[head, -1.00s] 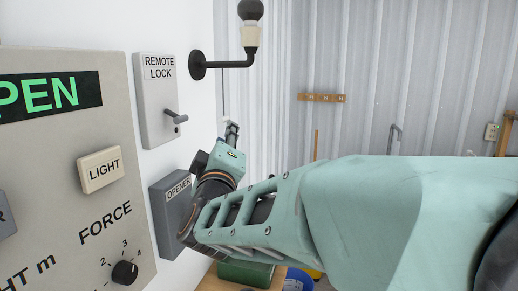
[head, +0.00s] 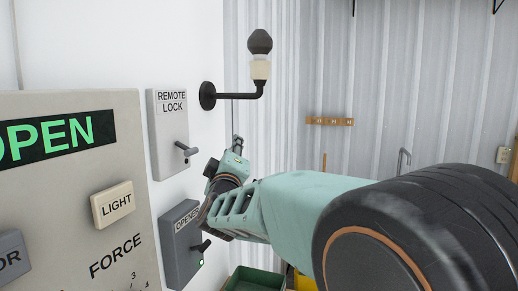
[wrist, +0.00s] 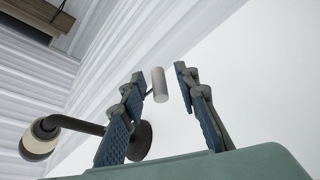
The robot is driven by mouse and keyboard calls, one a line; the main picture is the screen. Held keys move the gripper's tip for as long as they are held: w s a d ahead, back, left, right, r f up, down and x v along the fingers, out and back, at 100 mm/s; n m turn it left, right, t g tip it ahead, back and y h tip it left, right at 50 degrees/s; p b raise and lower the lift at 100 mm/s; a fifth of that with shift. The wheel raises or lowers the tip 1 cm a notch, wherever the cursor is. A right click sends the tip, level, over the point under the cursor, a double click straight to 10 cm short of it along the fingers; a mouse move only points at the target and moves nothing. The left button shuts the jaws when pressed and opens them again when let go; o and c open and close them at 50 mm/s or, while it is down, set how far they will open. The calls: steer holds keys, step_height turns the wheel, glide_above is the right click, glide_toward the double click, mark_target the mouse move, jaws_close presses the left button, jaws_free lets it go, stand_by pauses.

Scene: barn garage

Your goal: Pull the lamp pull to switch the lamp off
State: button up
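The wall lamp (head: 260,70) has a black bent bracket, a cream socket and a dark grey bulb. It also shows at the lower left of the wrist view (wrist: 38,140). A small pale cylinder, seemingly the lamp pull (wrist: 159,85), is between my fingers in the wrist view, with gaps visible on both sides. My gripper (wrist: 157,78) is open. In the head view my gripper (head: 236,146) is small, close to the white wall and below the lamp bracket. The pull cannot be made out clearly there.
Left of my gripper are a REMOTE LOCK box (head: 168,135) with a lever, an OPENER box (head: 181,245) with a lever and green light, and a large control panel (head: 70,200). A green bin (head: 255,280) stands below. Open room lies to the right.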

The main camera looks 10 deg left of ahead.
jaws_close()
